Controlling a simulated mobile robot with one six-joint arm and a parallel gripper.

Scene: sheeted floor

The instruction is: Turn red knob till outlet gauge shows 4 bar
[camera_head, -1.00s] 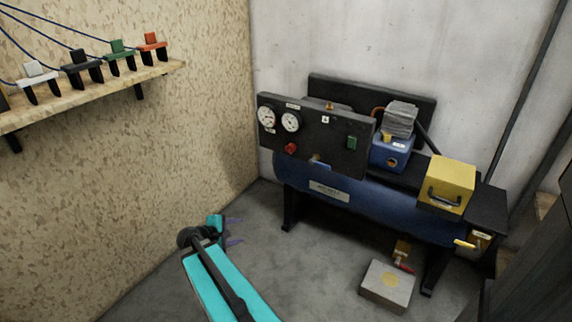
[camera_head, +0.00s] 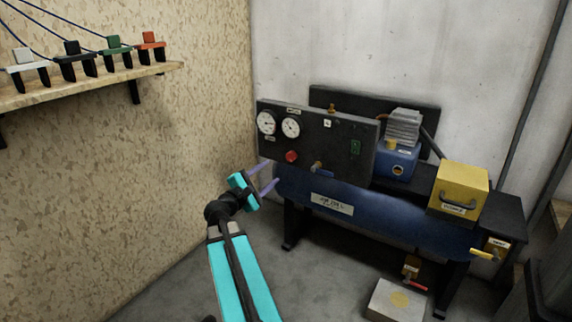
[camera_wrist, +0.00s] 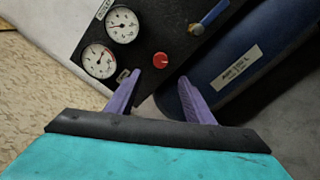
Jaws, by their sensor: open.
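The red knob (camera_head: 291,156) sits on the front of a black panel (camera_head: 335,140), below two round white gauges. The left gauge (camera_head: 266,123) and right gauge (camera_head: 291,127) have needles, but their readings are too small to tell; which is the outlet gauge I cannot tell. In the wrist view the knob (camera_wrist: 160,58) lies beyond the fingertips, roughly between them. My gripper (camera_head: 270,179) is open and empty, with purple fingers pointing toward the panel. In the wrist view my gripper (camera_wrist: 159,80) is apart from the knob.
A brass valve with a blue handle (camera_head: 318,167) is right of the knob. The blue tank (camera_head: 380,215) lies below the panel. A yellow box (camera_head: 459,188) stands on the right. A shelf (camera_head: 90,88) with several coloured clamps is on the left wall. Floor is clear at lower left.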

